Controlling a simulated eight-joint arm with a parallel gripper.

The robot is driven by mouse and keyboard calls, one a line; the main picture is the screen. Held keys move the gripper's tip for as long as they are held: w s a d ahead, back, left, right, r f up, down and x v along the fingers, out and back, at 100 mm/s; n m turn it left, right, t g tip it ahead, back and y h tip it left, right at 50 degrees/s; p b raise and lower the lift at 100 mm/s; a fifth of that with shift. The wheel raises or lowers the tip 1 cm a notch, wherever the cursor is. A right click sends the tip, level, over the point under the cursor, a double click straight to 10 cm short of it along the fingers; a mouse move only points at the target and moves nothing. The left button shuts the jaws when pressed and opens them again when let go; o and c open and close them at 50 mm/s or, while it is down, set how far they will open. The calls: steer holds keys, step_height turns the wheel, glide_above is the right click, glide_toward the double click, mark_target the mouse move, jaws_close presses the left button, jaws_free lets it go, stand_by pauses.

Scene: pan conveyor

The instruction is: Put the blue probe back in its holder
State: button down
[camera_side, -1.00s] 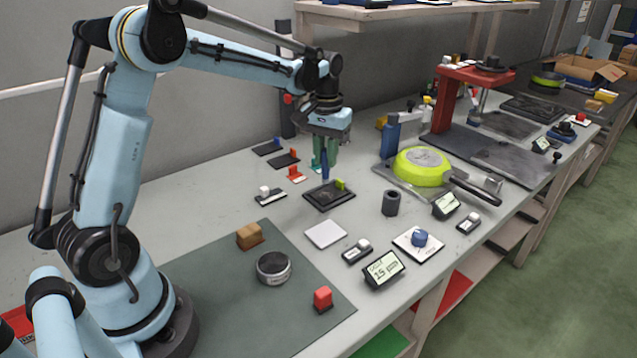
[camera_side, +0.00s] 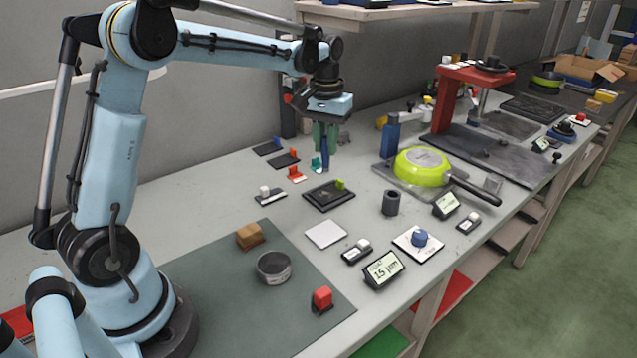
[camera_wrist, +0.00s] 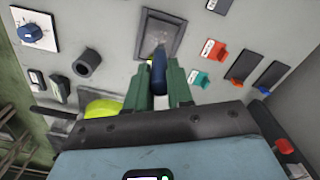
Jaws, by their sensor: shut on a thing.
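The blue probe (camera_side: 325,154) is upright in my gripper (camera_side: 325,166). The green fingers are shut around it, and its lower end sticks out below them, above the bench. In the wrist view the probe (camera_wrist: 159,68) shows between the two fingertips (camera_wrist: 158,80). A dark upright cylinder with an open top (camera_side: 391,203), apparently the holder, stands on the bench to the right of and nearer than my gripper. It also shows at the left in the wrist view (camera_wrist: 87,62). The probe is apart from it.
A black framed plate (camera_side: 322,199) with a yellow-green block lies left of the cylinder. A lime pan (camera_side: 422,167) on a dark plate is behind it. A small display (camera_side: 446,204) and a blue-knob box (camera_side: 419,241) stand nearby. Small coloured blocks lie at the back.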

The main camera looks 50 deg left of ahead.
steer(key=w+d+r, duration=0.4)
steer(key=w+d, duration=0.4)
steer(key=d, duration=0.5)
steer(key=shift+w, duration=0.35)
steer(key=shift+f, duration=2.85)
steer(key=shift+f, duration=2.9)
steer(key=c, duration=0.9)
jaws_free()
